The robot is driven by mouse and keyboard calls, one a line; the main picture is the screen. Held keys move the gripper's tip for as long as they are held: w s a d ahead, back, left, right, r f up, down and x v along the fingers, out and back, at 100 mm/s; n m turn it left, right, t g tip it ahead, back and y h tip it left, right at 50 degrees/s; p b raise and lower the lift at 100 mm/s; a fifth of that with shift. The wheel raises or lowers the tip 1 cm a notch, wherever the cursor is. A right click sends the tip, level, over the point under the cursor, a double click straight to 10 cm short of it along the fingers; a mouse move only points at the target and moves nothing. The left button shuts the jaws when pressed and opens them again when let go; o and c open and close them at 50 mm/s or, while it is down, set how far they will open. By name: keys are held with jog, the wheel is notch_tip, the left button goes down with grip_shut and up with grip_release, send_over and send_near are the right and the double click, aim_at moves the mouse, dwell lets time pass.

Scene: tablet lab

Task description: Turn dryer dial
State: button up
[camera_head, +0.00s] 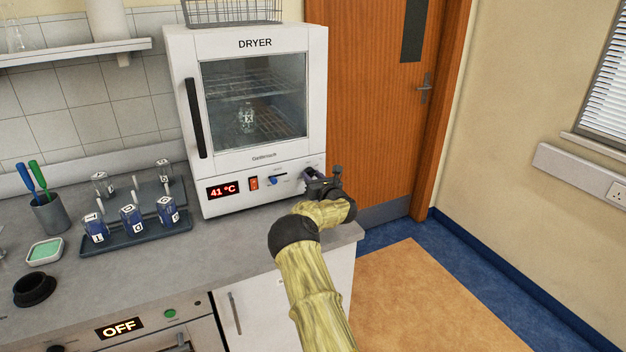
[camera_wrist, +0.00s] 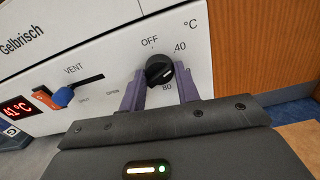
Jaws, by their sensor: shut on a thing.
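The white dryer (camera_head: 185,105) stands on the counter with its glass door shut. Its red display (camera_head: 222,190) reads 41 °C. In the head view my gripper (camera_head: 312,177) hides the dial.
An orange-red switch (camera_head: 254,183) and a blue vent slider (camera_wrist: 63,96) sit left of the dial. A tray (camera_head: 150,232) with several blue-filled labelled bottles stands left of the dryer. A wire basket (camera_head: 230,12) is on top. A wooden door (camera_head: 375,110) is at right, with free floor before it.

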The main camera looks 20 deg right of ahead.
jog(key=m+b, duration=0.2)
jog(key=m, duration=0.1)
jog(key=shift+f+m+b, duration=0.15)
jog(key=shift+m+b, duration=0.25)
jog(key=m+b, duration=0.1)
jog(key=m, duration=0.1)
jog(key=shift+m, duration=0.3)
jog(key=m, duration=0.2)
jog(key=m+b, duration=0.1)
jog(key=m, duration=0.1)
jog(key=m+b, duration=0.1)
jog(key=m, duration=0.1)
jog(key=shift+r+m, duration=0.25)
jog(key=shift+m, duration=0.05)
jog(key=m, duration=0.5)
jog(key=shift+r, duration=0.1)
jog(key=shift+m+p, duration=0.5)
jog(key=shift+m, duration=2)
jog(key=o, duration=1)
jog(key=shift+c, duration=0.2)
